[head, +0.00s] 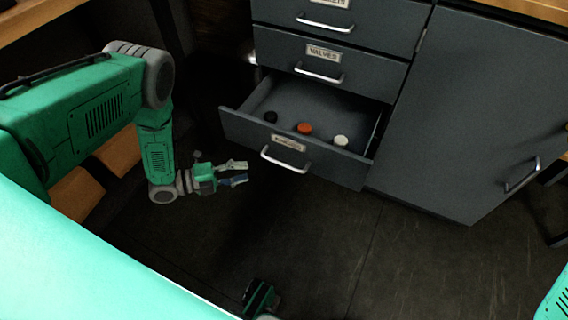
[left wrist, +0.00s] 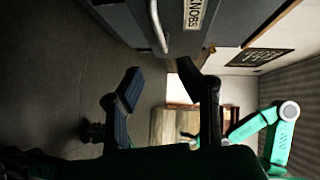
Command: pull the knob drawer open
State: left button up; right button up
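The knob drawer (head: 238,124) is the lowest drawer of the grey cabinet and stands pulled out. It holds a black knob (head: 270,116), an orange knob (head: 304,128) and a white knob (head: 341,141). Its bar handle (head: 285,161) and label face forward; the handle also shows in the left wrist view (left wrist: 158,27). My left gripper (head: 247,173) is open and empty, left of and apart from the handle. Its two spread fingers (left wrist: 158,75) show in the left wrist view with nothing between them. A dark green part at the head view's bottom may be my right gripper; its fingers cannot be made out.
Two closed drawers (head: 330,69) sit above the open one, one labelled VALVES. A closed cabinet door (head: 470,110) with a handle (head: 522,175) stands to the right. The dark floor (head: 330,235) in front is clear.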

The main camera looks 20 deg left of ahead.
aim_at(283, 163)
pick_arm(q)
jog(key=b+x, duration=0.3)
jog(key=x, duration=0.9)
jog(key=shift+w+d+f, duration=0.15)
jog(key=shift+w, duration=0.15)
jog(key=shift+s, duration=0.1)
grip_shut()
